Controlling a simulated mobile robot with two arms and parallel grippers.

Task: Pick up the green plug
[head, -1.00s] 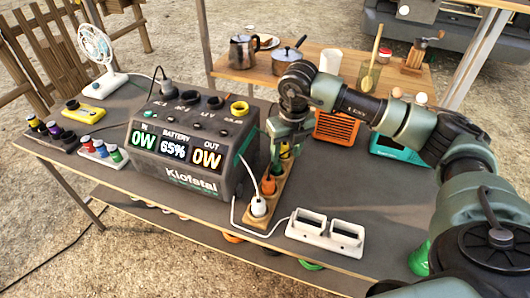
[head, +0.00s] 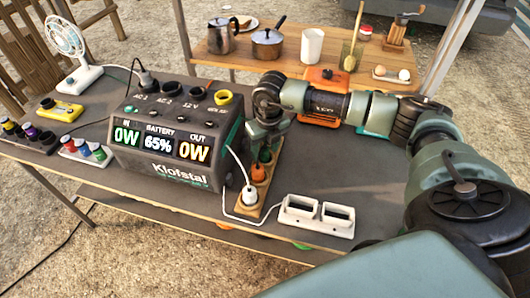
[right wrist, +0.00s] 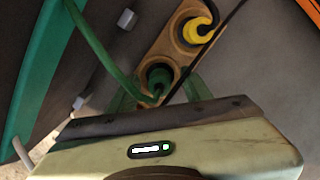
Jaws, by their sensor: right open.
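The green plug (right wrist: 160,76) sits upright in a socket of the wooden power strip (right wrist: 157,50), its green cord beside it in the right wrist view. In the head view the green plug (head: 265,156) is partly hidden by my right gripper (head: 264,146). My right gripper is open, pointing down over the strip, with its fingers on either side of the green plug. I cannot tell whether they touch it. My left gripper is not in view.
A yellow plug (right wrist: 198,31) is one socket along. An orange plug (head: 258,172) and a white plug (head: 249,195) stand nearer the table's front edge. The power station (head: 175,145) rises close left of the strip.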

